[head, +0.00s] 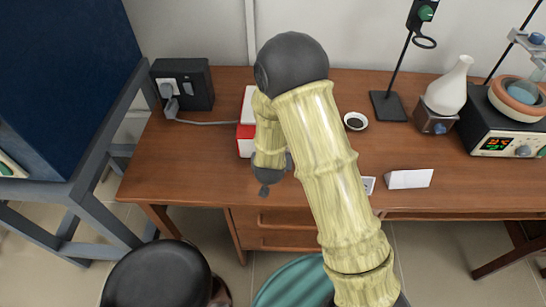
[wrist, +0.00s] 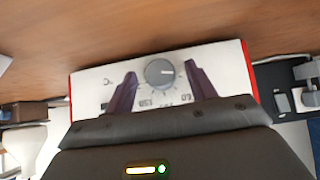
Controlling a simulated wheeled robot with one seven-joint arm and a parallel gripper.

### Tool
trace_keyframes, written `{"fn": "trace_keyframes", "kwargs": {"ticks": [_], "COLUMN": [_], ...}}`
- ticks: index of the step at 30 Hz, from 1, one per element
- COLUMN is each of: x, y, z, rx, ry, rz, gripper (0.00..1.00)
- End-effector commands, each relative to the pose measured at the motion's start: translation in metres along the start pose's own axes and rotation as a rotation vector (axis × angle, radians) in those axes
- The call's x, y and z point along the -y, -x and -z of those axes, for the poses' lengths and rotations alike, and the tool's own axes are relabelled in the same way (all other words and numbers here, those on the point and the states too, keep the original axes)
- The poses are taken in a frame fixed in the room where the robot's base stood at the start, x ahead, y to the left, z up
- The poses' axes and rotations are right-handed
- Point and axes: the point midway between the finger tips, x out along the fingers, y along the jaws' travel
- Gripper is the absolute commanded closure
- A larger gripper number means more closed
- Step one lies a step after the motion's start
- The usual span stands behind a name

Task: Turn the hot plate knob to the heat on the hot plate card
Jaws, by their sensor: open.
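The hot plate, a white-fronted box with red sides, is mostly hidden behind my arm in the head view (head: 246,140). Its white front panel (wrist: 222,68) fills the middle of the wrist view, with a round grey knob (wrist: 159,73) and printed marks, too blurred to read surely. My gripper (wrist: 160,70) is open, with one dark finger on each side of the knob; contact cannot be told. A folded white card (head: 410,179) stands at the desk's front, and another (head: 368,184) is partly hidden by my arm. Their writing is not legible.
A black socket box (head: 182,84) with a plug and cable stands at the back left of the wooden desk (head: 190,150). A small white dish (head: 355,121), a stand, a white flask (head: 449,87) and a device with a lit display (head: 497,144) are to the right.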

Motion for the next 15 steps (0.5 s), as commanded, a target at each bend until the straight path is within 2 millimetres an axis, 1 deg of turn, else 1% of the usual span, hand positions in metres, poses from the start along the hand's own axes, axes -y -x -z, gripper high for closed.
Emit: {"fn": "trace_keyframes", "kwargs": {"ticks": [3,9,11,15], "x": [-0.0003,-0.0001,-0.0001,-0.0001], "y": [-0.0037,-0.0034,-0.0033,-0.0032], "z": [-0.0004,-0.0002,-0.0003,-0.0002], "rx": [0.001,0.001,0.0,0.0], "ry": [0.0,0.001,0.001,0.001], "rz": [0.0,0.0,0.0,0.0], "gripper": [0.44,0.44,0.56,0.84]}}
